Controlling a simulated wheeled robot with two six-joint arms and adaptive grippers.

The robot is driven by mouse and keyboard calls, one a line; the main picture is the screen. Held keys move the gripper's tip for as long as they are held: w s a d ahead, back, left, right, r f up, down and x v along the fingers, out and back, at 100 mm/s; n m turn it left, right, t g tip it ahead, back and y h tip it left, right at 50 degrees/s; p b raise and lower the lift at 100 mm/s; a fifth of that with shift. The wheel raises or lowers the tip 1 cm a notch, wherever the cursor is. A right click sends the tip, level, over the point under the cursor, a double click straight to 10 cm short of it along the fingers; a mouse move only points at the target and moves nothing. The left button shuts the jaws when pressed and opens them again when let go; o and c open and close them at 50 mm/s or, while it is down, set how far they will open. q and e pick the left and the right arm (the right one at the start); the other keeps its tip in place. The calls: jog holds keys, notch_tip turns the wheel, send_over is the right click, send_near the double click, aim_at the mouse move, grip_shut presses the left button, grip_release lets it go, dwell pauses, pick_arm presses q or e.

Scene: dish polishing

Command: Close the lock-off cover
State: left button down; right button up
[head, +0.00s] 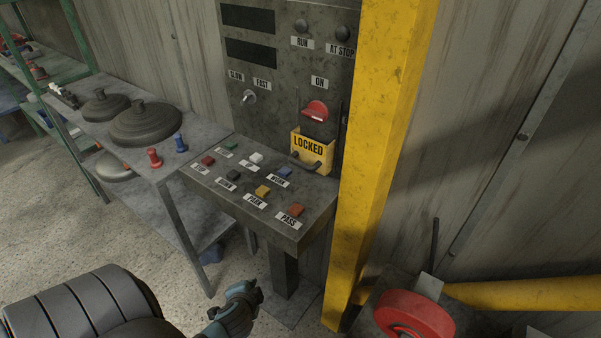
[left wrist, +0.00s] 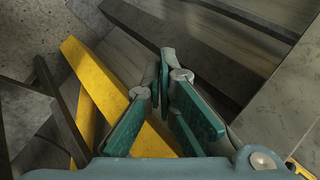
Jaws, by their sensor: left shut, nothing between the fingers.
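The yellow lock-off cover (head: 312,150), marked LOCKED, is on the upright control panel (head: 262,110). It hangs low and tilts outward, below the red switch knob (head: 316,110), which shows uncovered. A dark handle or bar crosses the cover's lower front. My left gripper (head: 256,291) is low at the bottom of the head view, in front of and below the button console, well apart from the cover. In the left wrist view, the left gripper (left wrist: 164,62) has its fingertips together with nothing between them. The cover cannot be made out there. My right gripper is not in view.
The sloping button console (head: 245,218) juts out below the cover. A yellow post (head: 376,150) stands close on its right. A bench (head: 205,134) with dark round discs (head: 145,123) is on the left. A red wheel (head: 413,315) sits at lower right. Floor at lower left is bare.

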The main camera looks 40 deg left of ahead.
aim_at(307, 155)
pick_arm(q)
jog(key=w+a+r+m+t+y+p, duration=0.15)
jog(key=w+r+m+t, duration=0.3)
jog(key=r, duration=0.75)
jog(key=w+a+r+m+t+y, duration=0.2)
jog(key=w+a+r+m+t, duration=0.25)
jog(key=r, duration=0.85)
jog(key=w+d+f+m+h, duration=0.1)
jog(key=w+m+h, duration=0.2)
jog(key=m, duration=0.4)
jog(key=w+d+f+m+h, duration=0.1)
jog(key=w+f+m+h, duration=0.1)
jog(key=m, duration=0.4)
jog(key=w+d+f+m+h, duration=0.1)
jog(key=w+f+m+h, duration=0.1)
jog(key=w+m+h, duration=0.2)
jog(key=shift+d+f+m, duration=0.15)
jog(key=shift+m, duration=1.65)
jog(key=w+b, duration=0.1)
jog(key=w, duration=0.2)
jog(key=w+f+b, duration=0.1)
jog(key=w+b, duration=0.1)
jog(key=w, duration=0.1)
jog(key=w+b, duration=0.2)
jog(key=shift+w+f, duration=0.4)
jog(key=shift+w, duration=0.25)
jog(key=shift+r, duration=0.2)
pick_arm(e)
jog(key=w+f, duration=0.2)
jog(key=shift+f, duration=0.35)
